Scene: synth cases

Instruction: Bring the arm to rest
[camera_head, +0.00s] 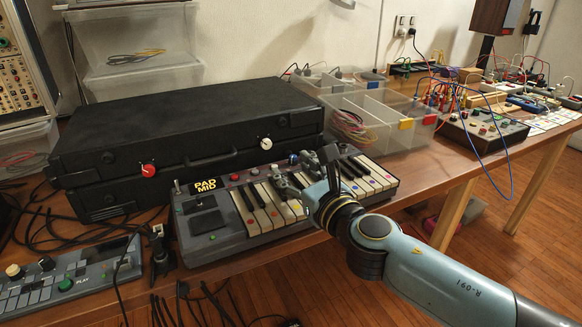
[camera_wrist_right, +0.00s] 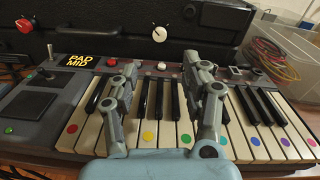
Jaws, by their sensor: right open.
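My right arm (camera_head: 435,275), light blue with dark joints, comes in from the lower right in the head view. Its right gripper (camera_head: 306,168) is over the keyboard (camera_head: 215,238), a grey unit with cream and black keys and a "PAD MID" label. In the right wrist view the two grey fingers of the gripper (camera_wrist_right: 162,72) stand wide apart with nothing between them. The keys with coloured dots show between and beside the fingers. I cannot tell whether the fingers touch the keys. My left gripper is not in view.
Black cases (camera_head: 190,125) with a red and a white knob stand behind the keyboard. A clear divided bin (camera_head: 400,125) with cables is behind right. A small control panel (camera_head: 70,280) and loose black cables lie left. Wooden floor (camera_head: 545,220) lies beyond the table's front edge.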

